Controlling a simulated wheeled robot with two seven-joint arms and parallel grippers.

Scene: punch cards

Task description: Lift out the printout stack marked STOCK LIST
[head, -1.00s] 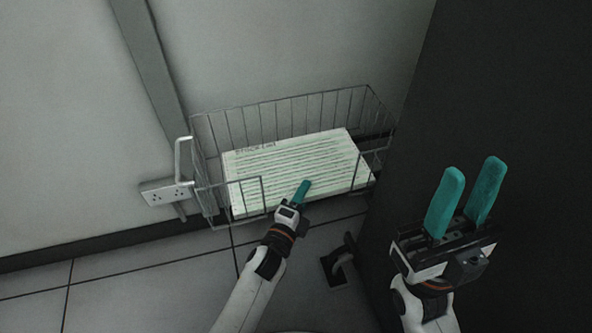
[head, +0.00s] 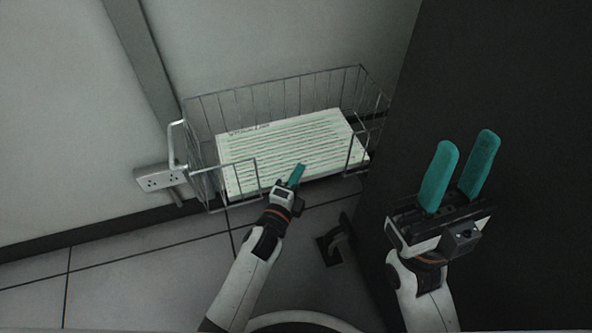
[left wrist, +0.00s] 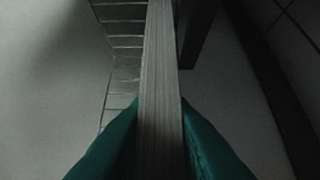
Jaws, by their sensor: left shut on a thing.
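A thick printout stack (head: 275,135) of pale green lined paper lies tilted in a wire basket (head: 207,180) by the wall. Dark lettering at its upper left is too small to read surely. My left gripper (head: 296,176) is at the stack's front edge, in the basket's front gap. In the left wrist view, its teal fingers (left wrist: 160,140) are shut on the stack (left wrist: 160,60), with one finger on each side of the page edges. In the head view the lower finger is hidden. My right gripper (head: 460,180) is open and empty at the right.
The basket's wire front stands on both sides of the gap. A white socket (head: 160,178) is on the wall at left. A dark panel (head: 510,90) rises at right, behind my right gripper. A dark bracket-like thing (head: 335,240) is low beside it. The tiled floor (head: 130,275) is clear at left.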

